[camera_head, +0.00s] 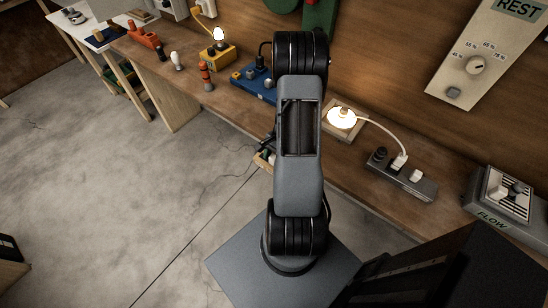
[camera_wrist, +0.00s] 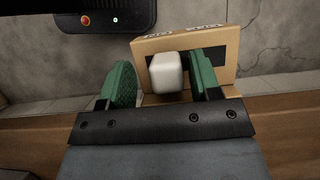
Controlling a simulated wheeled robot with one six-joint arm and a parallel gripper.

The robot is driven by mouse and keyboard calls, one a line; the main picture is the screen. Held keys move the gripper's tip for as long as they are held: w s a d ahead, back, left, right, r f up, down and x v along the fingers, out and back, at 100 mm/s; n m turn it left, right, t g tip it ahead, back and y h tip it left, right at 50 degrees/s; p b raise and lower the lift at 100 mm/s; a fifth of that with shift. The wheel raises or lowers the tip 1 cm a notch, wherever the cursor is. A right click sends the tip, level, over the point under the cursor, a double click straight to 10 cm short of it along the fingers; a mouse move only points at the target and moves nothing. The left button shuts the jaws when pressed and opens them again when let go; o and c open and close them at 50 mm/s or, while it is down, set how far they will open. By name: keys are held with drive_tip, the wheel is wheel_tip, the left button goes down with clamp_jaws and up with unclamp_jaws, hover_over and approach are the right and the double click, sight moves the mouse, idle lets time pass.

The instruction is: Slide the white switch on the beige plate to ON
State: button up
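The beige plate (camera_wrist: 222,40) is close in the wrist view, with a dark slot and small upside-down lettering along its top edge. The white switch (camera_wrist: 166,73) is a rounded block standing out from the slot, towards its left part. My gripper (camera_wrist: 162,78) has two green-padded fingers, one on each side of the switch. The fingers are open, with a narrow gap on both sides of the switch. The right finger covers part of the plate and slot. In the head view my arm hides most of the plate, and only a beige edge (camera_head: 262,161) shows.
A wooden workbench (camera_head: 210,99) runs along the wall, with a lit lamp (camera_head: 341,117), a power strip (camera_head: 401,177) and a FLOW box (camera_head: 501,193). A dark device (camera_wrist: 105,18) with a red button is at the wrist view's top left.

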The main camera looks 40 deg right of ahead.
drive_tip(key=v, duration=1.4)
drive_tip(key=shift+b, duration=0.4)
drive_tip(key=shift+a+f, duration=0.1)
drive_tip(key=shift+a, duration=0.05)
drive_tip(key=s+a+r+n+t+h, duration=0.1)
drive_tip(key=a+r+n, duration=0.4)
drive_tip(key=a, duration=0.3)
drive_tip(key=s+a+r+n+t+h, duration=0.1)
drive_tip(key=a+r+n+t+h, duration=0.1)
drive_tip(key=a+r+n, duration=0.3)
drive_tip(key=s+a+r+n+t+h, duration=0.1)
drive_tip(key=a+r+n, duration=0.4)
drive_tip(key=a, duration=0.6)
drive_tip(key=shift+r+n+t+h, duration=0.3)
drive_tip(key=shift+n+t, duration=0.2)
drive_tip(key=shift+s+a, duration=0.1)
drive_tip(key=shift+s, duration=0.05)
